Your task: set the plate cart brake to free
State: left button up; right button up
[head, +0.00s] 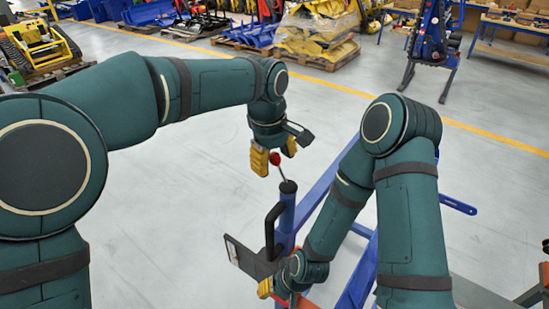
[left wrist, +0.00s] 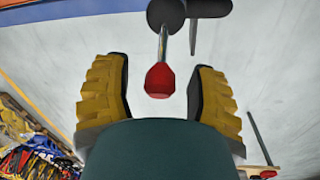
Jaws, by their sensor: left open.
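The brake lever's red knob (head: 275,159) sits on a thin metal rod at the top of the blue cart post (head: 287,215). My left gripper (head: 275,163) is above the post with its yellow fingers open. In the left wrist view the red knob (left wrist: 160,81) lies between the two fingers, with a gap on each side. The rod runs from the knob to a dark round cap (left wrist: 166,14). My right gripper (head: 266,287) is low by the cart post; only a bit of yellow finger shows, the rest is hidden.
A black handle (head: 271,228) and a dark flat plate (head: 247,260) are on the cart post. Blue cart bars (head: 318,195) run behind my right arm. Open grey floor lies left of the cart. Pallets with yellow and blue machinery (head: 318,38) stand far back beyond a yellow line.

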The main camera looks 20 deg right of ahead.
pick_arm(q)
grip_shut()
